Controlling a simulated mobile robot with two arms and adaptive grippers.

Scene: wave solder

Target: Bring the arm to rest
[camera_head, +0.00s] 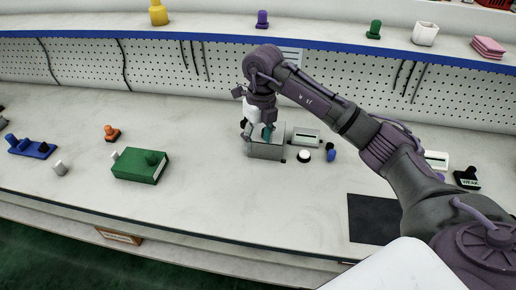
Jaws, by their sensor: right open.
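My right arm (330,109) reaches in from the lower right over the bench. My right gripper (266,125) points down at the grey metal box (265,152) in the middle of the bench. It is open. A teal piece (267,133) shows at its fingertips, at the top of the box; I cannot tell whether they touch. The wrist and fingers hide part of the box and what stands behind it. My left gripper is not in view.
A green box (140,170), an orange item (111,133) and a blue tray (30,148) stand on the left. A white round item (304,156) and a blue item (331,152) sit right of the grey box. A dark mat (373,219) lies front right. The bench's front middle (250,210) is clear.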

